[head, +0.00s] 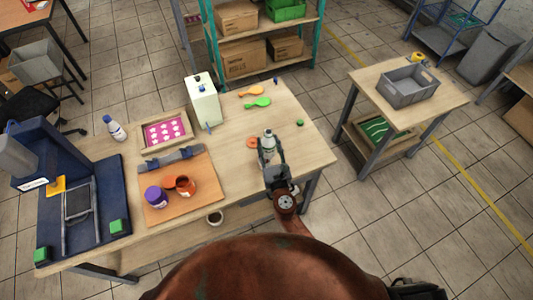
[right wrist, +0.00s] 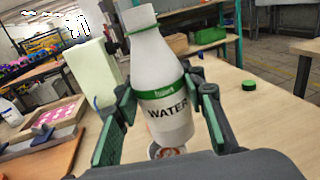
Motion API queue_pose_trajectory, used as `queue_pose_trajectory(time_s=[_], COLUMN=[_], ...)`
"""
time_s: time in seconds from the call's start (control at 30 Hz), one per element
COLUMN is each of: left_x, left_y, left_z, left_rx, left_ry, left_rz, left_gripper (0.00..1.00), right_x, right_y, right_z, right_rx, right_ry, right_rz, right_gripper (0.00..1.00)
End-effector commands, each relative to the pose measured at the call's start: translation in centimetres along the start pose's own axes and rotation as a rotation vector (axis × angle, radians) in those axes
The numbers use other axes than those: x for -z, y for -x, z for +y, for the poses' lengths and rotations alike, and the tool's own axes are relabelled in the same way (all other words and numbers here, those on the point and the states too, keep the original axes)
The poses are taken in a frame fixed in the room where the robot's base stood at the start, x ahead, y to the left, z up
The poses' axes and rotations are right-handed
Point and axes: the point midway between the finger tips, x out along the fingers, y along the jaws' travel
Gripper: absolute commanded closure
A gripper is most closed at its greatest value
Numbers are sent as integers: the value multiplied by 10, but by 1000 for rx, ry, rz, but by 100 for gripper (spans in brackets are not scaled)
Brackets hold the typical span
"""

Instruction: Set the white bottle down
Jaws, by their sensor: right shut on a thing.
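The white bottle (right wrist: 164,92), with a green band and the word WATER, stands nearly upright between the green-padded fingers of my right gripper (right wrist: 165,112). The fingers are shut on its lower body. In the head view the bottle (head: 268,139) and my right gripper (head: 268,157) are over the right part of the wooden table (head: 232,150). I cannot tell whether the bottle's base touches the tabletop. My left gripper is not in view.
The table's right edge is close.

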Motion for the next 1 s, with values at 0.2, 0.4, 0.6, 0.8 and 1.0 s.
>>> queue_pose_trajectory(time_s=[0.2, 0.4, 0.6, 0.8, 1.0], left_x=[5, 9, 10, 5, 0], left_y=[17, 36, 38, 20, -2], left_z=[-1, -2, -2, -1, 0], left_rx=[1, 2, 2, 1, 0], left_ry=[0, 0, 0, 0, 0], left_rz=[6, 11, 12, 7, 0], left_gripper=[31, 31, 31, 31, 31], right_x=[-20, -39, -39, -17, 5], right_y=[25, 64, 78, 41, -3], right_z=[-35, -83, -104, -119, -136], right_rx=[11, 21, 20, 16, 14], right_ry=[-26, -20, -5, -3, -4], right_rz=[-10, -11, -2, -1, -1], right_gripper=[93, 93, 93, 93, 93])
